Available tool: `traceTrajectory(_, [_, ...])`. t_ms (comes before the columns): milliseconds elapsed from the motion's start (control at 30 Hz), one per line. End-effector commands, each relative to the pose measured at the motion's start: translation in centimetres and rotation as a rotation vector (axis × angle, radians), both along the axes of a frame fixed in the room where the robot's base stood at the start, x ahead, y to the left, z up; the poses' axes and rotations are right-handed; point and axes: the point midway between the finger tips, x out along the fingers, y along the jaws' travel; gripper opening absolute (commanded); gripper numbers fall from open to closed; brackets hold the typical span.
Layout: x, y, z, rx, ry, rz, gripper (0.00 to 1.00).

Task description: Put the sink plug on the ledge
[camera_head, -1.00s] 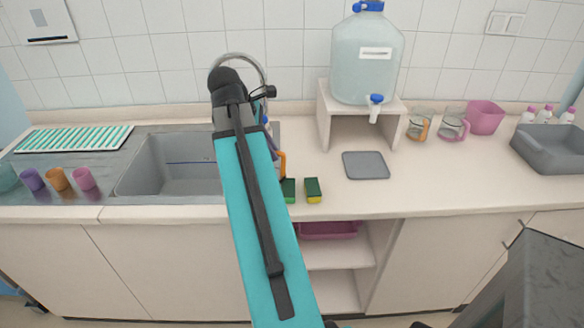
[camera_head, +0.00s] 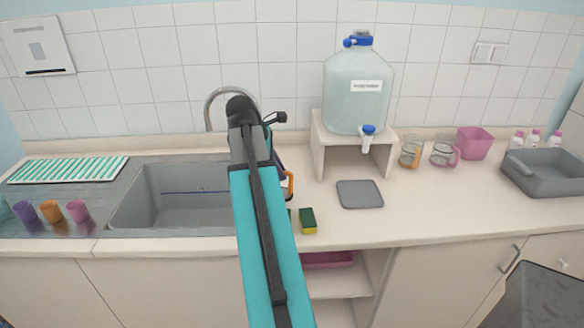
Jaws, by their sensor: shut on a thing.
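My teal arm rises through the middle of the view, and its black joint stands in front of the tap and the sink's right end. My gripper's jaws are hidden behind the arm. I do not see the sink plug, and what the jaws hold does not show. The grey sink (camera_head: 180,212) lies open left of my arm; a thin blue line shows on its inner wall. A narrow pale ledge (camera_head: 100,147) runs along the foot of the tiled wall, behind the sink and counter.
The curved tap (camera_head: 209,108) rises behind the sink. A striped drying mat (camera_head: 68,170) and coloured cups (camera_head: 50,211) are at left. Right of my arm are a sponge (camera_head: 308,221), a grey mat (camera_head: 360,194) and a water jug (camera_head: 357,90) on a stand. The right front counter is clear.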

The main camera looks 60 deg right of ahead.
Motion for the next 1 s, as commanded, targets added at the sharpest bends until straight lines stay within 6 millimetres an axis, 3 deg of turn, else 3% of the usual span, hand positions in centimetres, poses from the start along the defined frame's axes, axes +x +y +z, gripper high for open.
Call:
traceTrajectory(200, [0.2,-4.0,-0.1,-0.001,0.0,-0.002,0.0])
traceTrajectory(400, [0.2,-6.1,-0.4,-0.001,0.001,0.001,0.0])
traceTrajectory(833, [0.2,-6.5,-0.6,-0.001,-0.001,0.002,0.0])
traceTrajectory(1000, [0.2,-7.5,-0.6,-0.001,0.001,0.0,0.0])
